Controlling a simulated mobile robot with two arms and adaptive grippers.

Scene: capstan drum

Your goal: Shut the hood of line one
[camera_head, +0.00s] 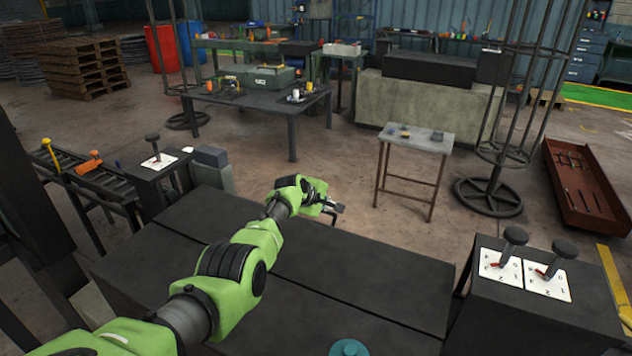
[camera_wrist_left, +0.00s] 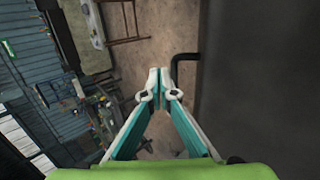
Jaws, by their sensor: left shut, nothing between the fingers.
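Large flat dark panels (camera_head: 355,272) lie in front of me in the head view, divided by thin seams; I cannot tell which one is the hood of line one. A thin black bent bar (camera_head: 333,217), looking like a handle, stands at the far edge beside my gripper. In the wrist view the black bar (camera_wrist_left: 178,68) comes out of a dark surface (camera_wrist_left: 260,80). My left gripper (camera_head: 338,208) reaches over the panels to that far edge. Its fingertips (camera_wrist_left: 159,80) are together and empty, just beside the bar; contact is unclear. My right gripper is not in view.
A black box with two levers (camera_head: 540,262) on numbered plates stands at the right. Another lever (camera_head: 153,147) stands at the left beside a roller conveyor (camera_head: 85,172). A teal round part (camera_head: 349,348) is at the bottom edge. A small table (camera_head: 416,138) stands beyond open floor.

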